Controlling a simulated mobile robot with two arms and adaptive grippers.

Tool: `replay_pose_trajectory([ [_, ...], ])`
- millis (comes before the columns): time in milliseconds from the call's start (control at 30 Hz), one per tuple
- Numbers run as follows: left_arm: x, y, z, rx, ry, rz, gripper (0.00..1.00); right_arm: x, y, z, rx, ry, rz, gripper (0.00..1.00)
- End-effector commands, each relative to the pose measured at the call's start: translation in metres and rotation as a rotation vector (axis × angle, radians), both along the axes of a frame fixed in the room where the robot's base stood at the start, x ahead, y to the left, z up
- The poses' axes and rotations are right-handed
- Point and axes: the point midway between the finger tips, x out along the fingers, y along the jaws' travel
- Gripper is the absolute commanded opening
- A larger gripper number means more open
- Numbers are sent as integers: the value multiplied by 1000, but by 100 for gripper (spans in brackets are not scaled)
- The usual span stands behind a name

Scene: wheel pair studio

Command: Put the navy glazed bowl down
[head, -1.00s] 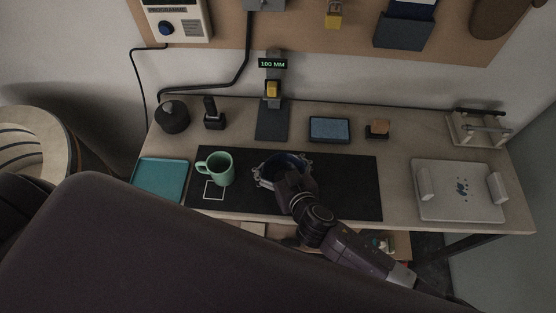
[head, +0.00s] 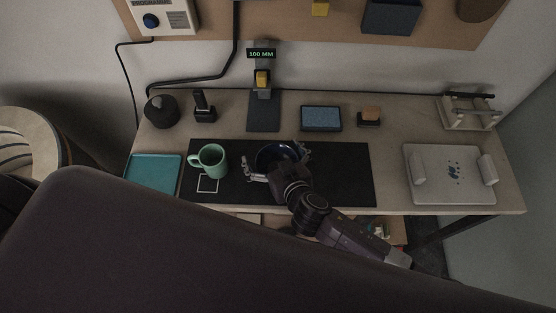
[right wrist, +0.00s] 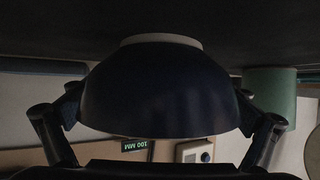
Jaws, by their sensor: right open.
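The navy glazed bowl (head: 277,155) stands upright on the black mat (head: 345,175), right of the green mug (head: 213,162). In the right wrist view the picture is upside down, and the dark bowl (right wrist: 160,90) has its pale foot against the mat. My right gripper (head: 277,166) is open, with one finger on each side of the bowl; the fingers also show in the right wrist view (right wrist: 158,112). I cannot tell whether a fingertip still touches the bowl wall. The gripper body hides the bowl's near side. My left gripper is not in view.
A white square outline (head: 207,189) is on the mat near the mug. A teal tray (head: 153,172) lies at the left. The mat's right part is clear.

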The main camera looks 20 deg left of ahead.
Motion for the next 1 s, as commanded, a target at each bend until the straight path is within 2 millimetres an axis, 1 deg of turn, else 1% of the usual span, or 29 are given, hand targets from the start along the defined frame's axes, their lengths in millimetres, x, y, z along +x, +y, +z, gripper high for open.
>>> replay_pose_trajectory([
  [100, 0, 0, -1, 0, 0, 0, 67, -11, -10, 4, 1, 5, -2, 100],
  [433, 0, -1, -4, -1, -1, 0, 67, -54, -45, 31, 1, 4, 0, 100],
  [600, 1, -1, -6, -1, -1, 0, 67, -70, -59, 42, 1, 2, -1, 100],
  [800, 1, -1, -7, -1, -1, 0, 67, -80, -68, 49, 0, 1, 0, 100],
  [1000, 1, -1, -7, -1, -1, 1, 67, -81, -69, 51, -1, 1, 0, 100],
])
